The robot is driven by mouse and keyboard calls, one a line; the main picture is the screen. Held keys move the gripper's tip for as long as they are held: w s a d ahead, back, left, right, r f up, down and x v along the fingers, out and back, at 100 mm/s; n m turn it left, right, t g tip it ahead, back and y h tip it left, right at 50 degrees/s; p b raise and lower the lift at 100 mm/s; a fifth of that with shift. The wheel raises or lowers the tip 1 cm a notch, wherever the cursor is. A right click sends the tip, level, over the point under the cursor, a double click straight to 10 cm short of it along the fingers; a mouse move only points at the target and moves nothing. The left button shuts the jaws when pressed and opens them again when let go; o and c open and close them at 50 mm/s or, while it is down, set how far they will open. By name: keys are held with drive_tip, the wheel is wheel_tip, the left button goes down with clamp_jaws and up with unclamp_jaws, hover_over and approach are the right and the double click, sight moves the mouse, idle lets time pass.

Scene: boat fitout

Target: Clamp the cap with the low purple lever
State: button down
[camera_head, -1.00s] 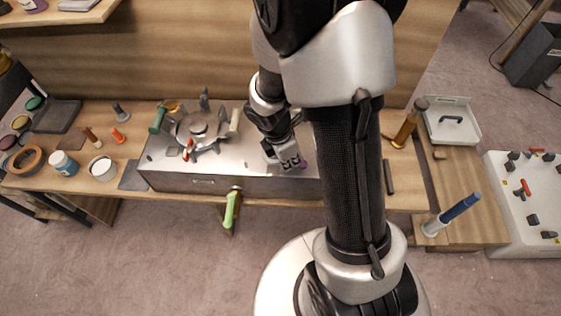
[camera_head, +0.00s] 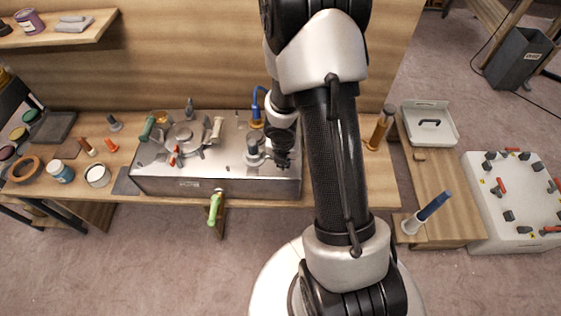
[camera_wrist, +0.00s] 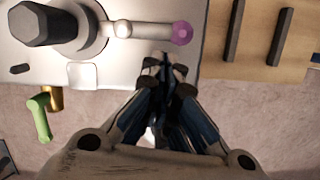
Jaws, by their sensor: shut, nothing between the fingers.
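The purple lever shows in the wrist view as a pale arm (camera_wrist: 145,29) with a purple knob (camera_wrist: 182,33) at its end. The arm points right from a round metal fitting topped by a dark hexagonal piece (camera_wrist: 40,22); I cannot tell whether this is the cap. In the head view the fitting (camera_head: 254,158) stands near the right end of the steel box (camera_head: 215,184); the purple knob is hidden there. My gripper (camera_head: 283,162) is right beside the fitting. In the wrist view its closed, empty fingertips (camera_wrist: 165,66) are just below the purple knob, apart from it.
A round fitting (camera_head: 185,136) with several levers stands on the box's left half. A green handle (camera_head: 216,208) hangs at the box's front, and a blue lever (camera_head: 256,105) stands behind. An amber bottle-like object (camera_head: 380,128) stands right of my arm. Jars stand at far left.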

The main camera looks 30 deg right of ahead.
drive_tip(key=shift+d+n, duration=0.35)
drive_tip(key=shift+n, duration=0.05)
drive_tip(key=shift+w+d, duration=0.1)
drive_tip(key=shift+d, duration=0.1)
drive_tip(key=shift+d+p, duration=0.1)
drive_tip(key=shift+p, duration=0.2)
